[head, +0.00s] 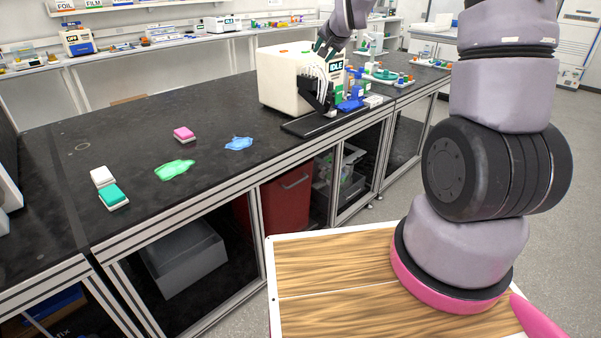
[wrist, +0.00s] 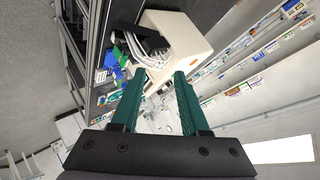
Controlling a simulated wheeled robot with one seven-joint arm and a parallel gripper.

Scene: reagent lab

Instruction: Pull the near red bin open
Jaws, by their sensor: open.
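A red bin (head: 287,202) with a grey bar handle (head: 296,180) stands under the black bench in the head view. Bench frame posts cross in front of it, and part of it is hidden. I cannot tell whether it is open or shut. My gripper (wrist: 160,75) is open and empty in the wrist view, with two teal fingers spread apart. In the head view it is above the bench, near the white machine and well above the red bin. The red bin is not clearly visible in the wrist view.
The white machine (head: 283,75) marked IDLE stands on the bench (head: 105,150). A grey bin (head: 185,258) sits below.

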